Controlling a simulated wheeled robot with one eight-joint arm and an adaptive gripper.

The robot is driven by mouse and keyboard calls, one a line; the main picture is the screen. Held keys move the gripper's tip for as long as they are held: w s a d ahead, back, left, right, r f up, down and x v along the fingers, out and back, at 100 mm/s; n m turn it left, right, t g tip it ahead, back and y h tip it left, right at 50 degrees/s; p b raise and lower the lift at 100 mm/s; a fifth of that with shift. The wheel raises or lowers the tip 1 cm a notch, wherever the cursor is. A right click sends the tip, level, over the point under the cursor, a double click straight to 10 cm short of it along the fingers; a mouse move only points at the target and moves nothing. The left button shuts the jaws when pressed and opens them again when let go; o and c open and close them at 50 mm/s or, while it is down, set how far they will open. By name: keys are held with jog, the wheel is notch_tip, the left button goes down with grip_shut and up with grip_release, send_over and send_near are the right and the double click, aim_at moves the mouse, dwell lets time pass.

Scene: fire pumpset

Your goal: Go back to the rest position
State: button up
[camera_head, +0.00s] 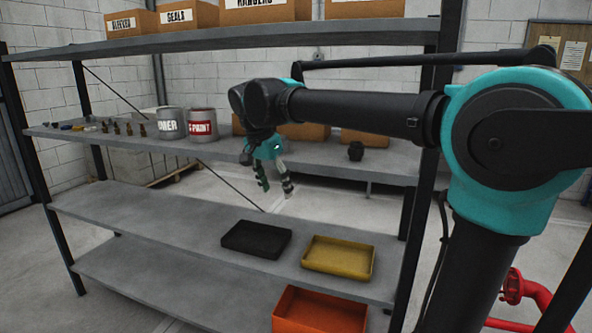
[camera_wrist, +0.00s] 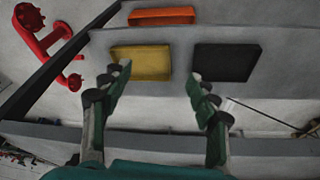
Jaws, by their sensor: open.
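My gripper (camera_head: 275,186) hangs from my arm in front of the shelving unit, pointing down, with its fingers apart and nothing between them. In the wrist view my gripper (camera_wrist: 157,95) shows two spread fingers. Beyond them lie a yellow tray (camera_wrist: 140,64) and a black tray (camera_wrist: 226,62). In the head view the black tray (camera_head: 256,239) and the yellow tray (camera_head: 338,255) sit on a lower shelf, below my gripper. Both look empty. An orange tray (camera_head: 318,311) stands lower down; its edge also shows in the wrist view (camera_wrist: 161,16).
The top shelf (camera_head: 200,41) holds labelled boxes. A black upright (camera_head: 408,215) stands near my arm. Red piping (camera_head: 520,291) is at right.

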jog(key=s+d+f+n, duration=0.2)
jog(key=s+d+f, duration=0.2)
jog(key=d+f, duration=0.4)
jog(key=s+d+f+n+t+y, duration=0.1)
jog(key=s+d+f+n, duration=0.1)
jog(key=s+d+f, duration=0.3)
jog(key=s+d+f+n+y, duration=0.1)
jog(key=s+d+f, duration=0.3)
jog(key=d+f, duration=0.7)
notch_tip(320, 180, down, 6)
jog(key=shift+s+r+n+t, duration=0.1)
jog(key=shift+s+n+t, duration=0.3)
jog(key=shift+n, duration=0.5)
jog(key=shift+d, duration=0.1)
